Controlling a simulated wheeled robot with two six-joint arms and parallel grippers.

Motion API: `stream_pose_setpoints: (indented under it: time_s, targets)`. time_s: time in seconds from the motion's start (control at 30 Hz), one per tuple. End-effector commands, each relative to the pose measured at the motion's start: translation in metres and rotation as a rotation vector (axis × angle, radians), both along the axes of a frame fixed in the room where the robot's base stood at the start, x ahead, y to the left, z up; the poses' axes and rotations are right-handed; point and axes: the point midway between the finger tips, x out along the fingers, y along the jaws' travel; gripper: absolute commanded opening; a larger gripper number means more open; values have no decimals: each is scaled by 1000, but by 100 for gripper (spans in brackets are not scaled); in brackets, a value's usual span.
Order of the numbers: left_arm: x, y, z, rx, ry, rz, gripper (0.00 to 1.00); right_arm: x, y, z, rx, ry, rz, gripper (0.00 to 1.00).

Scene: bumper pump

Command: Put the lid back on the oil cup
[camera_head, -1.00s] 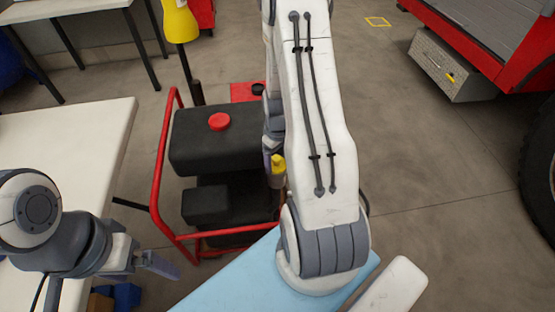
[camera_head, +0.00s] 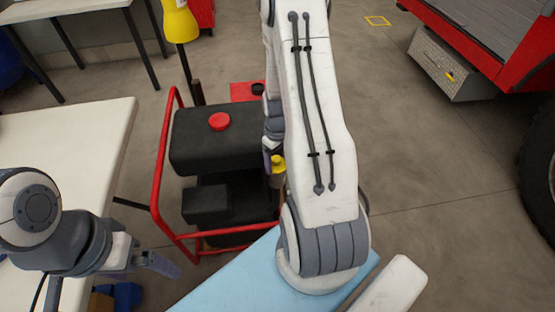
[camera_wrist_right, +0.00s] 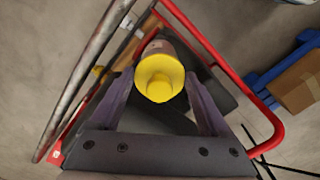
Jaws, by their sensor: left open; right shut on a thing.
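The yellow lid (camera_wrist_right: 159,78), with a round knob, sits between the fingers of my right gripper (camera_wrist_right: 157,92) in the right wrist view. The gripper is shut on it. The grey, cylindrical oil cup (camera_wrist_right: 163,45) shows beyond the lid, in line with it; I cannot tell whether the lid is seated or a small gap remains. In the head view the yellow lid (camera_head: 278,163) is at the right side of the black machine, and my right arm hides most of that gripper. My left gripper (camera_head: 160,264) is open and empty, low at the left, away from the cup.
The black machine (camera_head: 212,145) with a red cap stands inside a red tube frame (camera_head: 157,180). A white table (camera_head: 75,150) is at the left and a light blue surface (camera_head: 225,285) in front. A red vehicle (camera_head: 500,50) stands at the right. Grey floor is clear between.

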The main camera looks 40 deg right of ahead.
Motion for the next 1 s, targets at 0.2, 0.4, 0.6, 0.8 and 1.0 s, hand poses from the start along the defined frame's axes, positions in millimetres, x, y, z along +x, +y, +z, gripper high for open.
stream_pose_setpoints:
  time_s: [0.2,0.4,0.6,0.8,1.0]
  targets:
    - [0,0,0,0,0,0,100,0,0,0,0,-1,0,27]
    - [0,0,0,0,0,0,100,0,0,0,0,0,0,27]
    - [0,0,3,0,0,0,100,0,0,0,-1,-1,0,27]
    - [0,0,3,0,0,0,100,0,0,0,-1,-1,0,27]
    - [0,0,3,0,0,0,100,0,0,-1,0,-1,0,91]
